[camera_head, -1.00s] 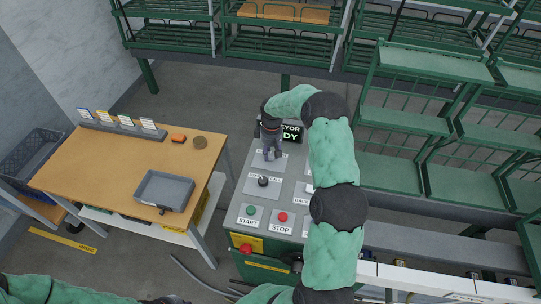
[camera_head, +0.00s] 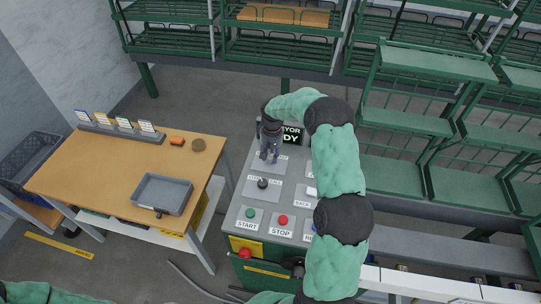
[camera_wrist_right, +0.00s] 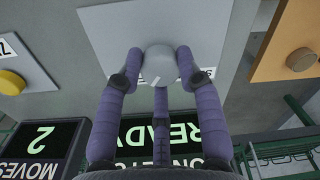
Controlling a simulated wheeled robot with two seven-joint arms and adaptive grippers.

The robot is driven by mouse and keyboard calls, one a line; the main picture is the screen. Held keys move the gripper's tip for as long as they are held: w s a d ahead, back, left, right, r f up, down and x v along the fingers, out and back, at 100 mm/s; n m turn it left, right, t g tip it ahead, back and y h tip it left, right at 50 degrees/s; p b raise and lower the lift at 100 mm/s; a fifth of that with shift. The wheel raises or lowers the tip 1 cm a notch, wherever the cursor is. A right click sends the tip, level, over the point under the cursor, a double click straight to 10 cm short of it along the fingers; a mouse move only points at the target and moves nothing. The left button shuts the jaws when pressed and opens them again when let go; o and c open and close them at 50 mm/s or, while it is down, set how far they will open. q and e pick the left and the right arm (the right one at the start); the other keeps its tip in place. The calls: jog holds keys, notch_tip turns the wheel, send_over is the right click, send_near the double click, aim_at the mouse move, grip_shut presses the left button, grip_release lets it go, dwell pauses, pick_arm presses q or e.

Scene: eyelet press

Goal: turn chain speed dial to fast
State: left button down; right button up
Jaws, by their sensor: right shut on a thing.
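A round pale grey dial (camera_wrist_right: 160,66) with a short white pointer line sits on a light plate (camera_wrist_right: 110,20) in the right wrist view. The purple fingers of my right gripper (camera_wrist_right: 160,62) are closed around it, touching its sides. Part of its label is covered by the fingers and I cannot read it. In the head view my right gripper (camera_head: 270,154) points down onto the upper plate of the grey control panel (camera_head: 236,200), and it hides the dial there. My left gripper is out of view; only green arm covering shows at the bottom left.
A black knob (camera_head: 263,183) stands just below my right gripper. Green START (camera_head: 250,213) and red STOP (camera_head: 283,219) buttons are nearer the front, with a red button (camera_head: 245,253) on the front face. A lit display (camera_head: 291,137) is behind. A wooden table (camera_head: 100,165) stands left.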

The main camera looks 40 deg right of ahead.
aim_at(272, 156)
dwell(0.3)
jog(key=o, duration=1.1)
jog(key=shift+o, duration=0.2)
notch_tip(272, 156, up, 12)
jog(key=shift+d, duration=0.2)
jog(key=shift+s+r, duration=0.1)
